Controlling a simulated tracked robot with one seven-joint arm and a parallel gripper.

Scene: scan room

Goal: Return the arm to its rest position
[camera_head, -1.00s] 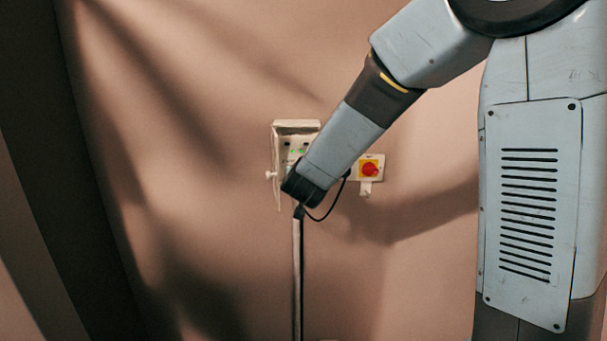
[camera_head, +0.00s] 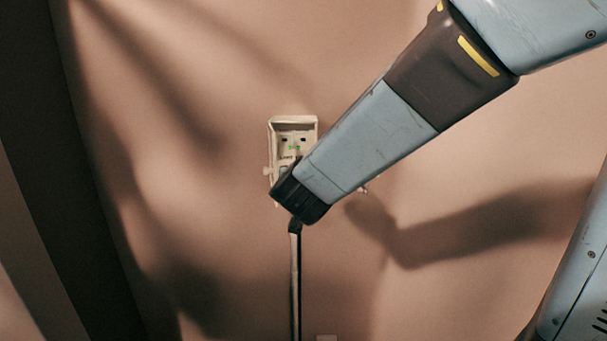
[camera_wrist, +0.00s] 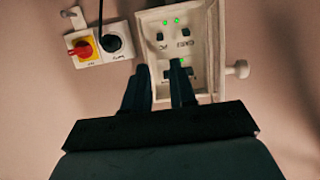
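My arm reaches down from the upper right in the head view. Its dark end, with my gripper (camera_wrist: 158,72), is in front of the lower part of a pale wall box (camera_head: 292,124). In the wrist view the two dark fingers stand apart with an empty gap between them. They overlap the left edge of the box (camera_wrist: 148,32) in that view. I cannot tell whether they touch it. The box is open at the front and shows green lights and dark switches. In the head view my fingers are hidden by the arm's end.
A red rotary switch on a yellow plate (camera_wrist: 82,47) and a socket with a black cable (camera_wrist: 116,40) sit beside the box; my arm hides them in the head view. A conduit (camera_head: 295,280) runs down below the box. Bare wall (camera_head: 190,200) lies left.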

